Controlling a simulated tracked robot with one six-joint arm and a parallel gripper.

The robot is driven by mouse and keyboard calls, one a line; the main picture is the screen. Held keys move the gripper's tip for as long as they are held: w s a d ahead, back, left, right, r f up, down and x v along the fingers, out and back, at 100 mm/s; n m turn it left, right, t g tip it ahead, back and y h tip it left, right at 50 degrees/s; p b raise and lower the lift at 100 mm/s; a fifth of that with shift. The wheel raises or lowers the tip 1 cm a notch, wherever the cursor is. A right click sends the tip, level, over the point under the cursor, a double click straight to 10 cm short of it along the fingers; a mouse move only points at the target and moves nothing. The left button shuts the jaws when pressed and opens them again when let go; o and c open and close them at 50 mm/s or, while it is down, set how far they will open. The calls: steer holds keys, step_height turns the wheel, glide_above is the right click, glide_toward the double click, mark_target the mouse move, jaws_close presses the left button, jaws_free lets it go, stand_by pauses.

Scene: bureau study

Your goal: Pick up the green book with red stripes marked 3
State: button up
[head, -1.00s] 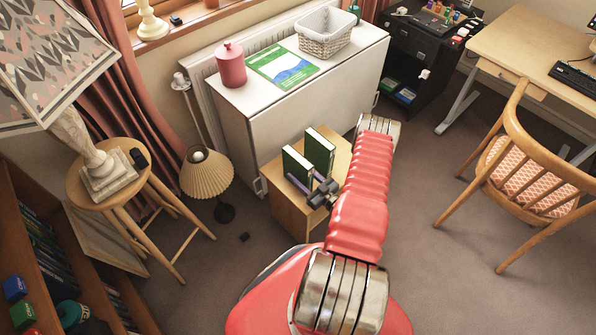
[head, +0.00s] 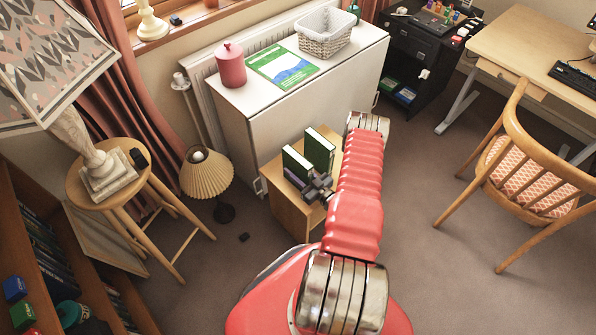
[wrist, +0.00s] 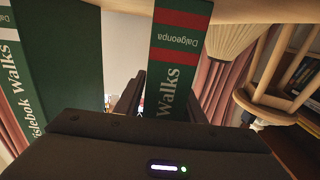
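Two dark green books stand upright on a small wooden cabinet (head: 287,212) in the head view, a front one (head: 296,165) and a rear one (head: 319,150). In the wrist view a green book with red stripes (wrist: 178,65), lettered "Dalgeonpa Walks", appears upside down in front of my gripper. No number 3 is readable. My gripper (head: 319,188) is beside the books. In the wrist view its dark fingers (wrist: 163,104) look apart, on either side of the striped book's spine; contact is not clear.
A white cabinet (head: 300,125) stands behind, carrying a pink jar (head: 231,65), a green booklet (head: 282,68) and a basket (head: 324,33). A pleated lamp (head: 206,172) and a stool (head: 150,185) are left. Open carpet (head: 430,230) lies right, before a chair (head: 520,165).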

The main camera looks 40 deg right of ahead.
mark_target(295, 154)
jaws_close()
steer(key=shift+r, duration=0.1)
stand_by(0.5)
steer(key=shift+r, duration=4.95)
